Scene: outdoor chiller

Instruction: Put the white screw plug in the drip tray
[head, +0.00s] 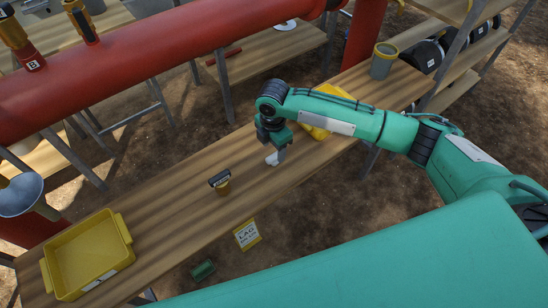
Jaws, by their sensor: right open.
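The white screw plug (276,157) is a small pale piece on the wooden bench, near the middle of the head view. My right gripper (275,141) is just above it, pointing down with its jaws open. The fingers are small and partly overlap the plug, so I cannot tell whether they touch it. A shallow yellow tray (124,232), which looks like the drip tray, sits at the left end of the bench. Its visible inside looks empty. My left gripper is not in view.
A yellow container (316,131) is partly behind my right arm. A grey cup (383,61) stands at the far right. A red pipe (150,62) crosses behind the bench.

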